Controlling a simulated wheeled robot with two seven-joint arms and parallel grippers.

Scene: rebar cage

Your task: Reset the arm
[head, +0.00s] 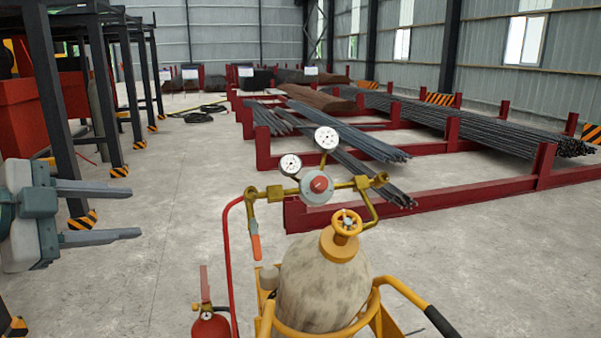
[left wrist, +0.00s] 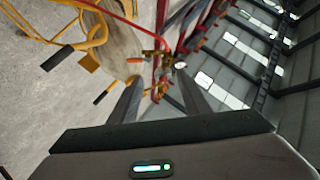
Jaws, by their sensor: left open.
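My left gripper (head: 125,212) shows at the left edge of the head view, its two grey fingers apart and pointing right, with nothing between them. In the left wrist view its fingers (left wrist: 157,98) also stand apart and empty. A gas cylinder (head: 320,280) in a yellow cart (head: 385,320) stands to the right of the gripper, with clear space between them. The cylinder has a brass valve and two round gauges (head: 326,138) on top. It also shows in the left wrist view (left wrist: 122,40). My right gripper is in neither view.
A red fire extinguisher (head: 210,322) stands beside the cart. Red racks (head: 330,213) with rebar bundles (head: 470,118) fill the right and back. A dark steel frame (head: 47,95) with striped feet stands at left. The concrete floor (head: 175,180) between is clear.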

